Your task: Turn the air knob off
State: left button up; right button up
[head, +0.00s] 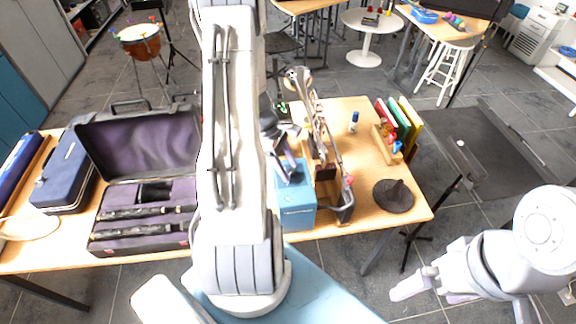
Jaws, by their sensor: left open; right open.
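A blue box (296,211) stands near the table's front edge, just right of my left arm. I cannot make out an air knob for sure; small dark parts on the box top are unclear. My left gripper (287,165) appears as a dark grey shape right of my forearm, just above the box top. It is partly hidden, its fingers are hard to make out, and I see nothing held in it. My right gripper (430,291) is open and empty, in front of the table's right end and away from the box.
Right of the box stand a brass-coloured instrument (318,125) and a dark round disc (394,196). Books (406,122) stand at the back right. An open case (140,243) and a blue case (65,176) lie left. Bare table (363,170) shows between the instrument and books.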

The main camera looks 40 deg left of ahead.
pick_arm(q)
grip_shut()
jog(key=shift+m, duration=0.5)
jog(key=shift+w+m+g+p, duration=0.1)
jog(key=shift+m+g+p, duration=0.25)
jog(key=shift+m, duration=0.25)
jog(key=m+g, duration=0.1)
jog(key=m, duration=0.1)
jog(key=shift+w+m+p, duration=0.15)
jog(key=shift+m+p, duration=0.15)
jog(key=shift+p, duration=0.05)
jog(key=m+g, duration=0.1)
jog(key=m, duration=0.2)
jog(key=shift+w, duration=0.15)
jog(key=shift+w+m+g+y, duration=0.1)
jog(key=shift+m+g+y, duration=0.25)
jog(key=shift+m, duration=0.65)
jog(key=shift+w+m+g+y, duration=0.15)
jog(key=shift+m+g, duration=0.25)
jog(key=shift+m, duration=0.6)
jog(key=shift+s, duration=0.1)
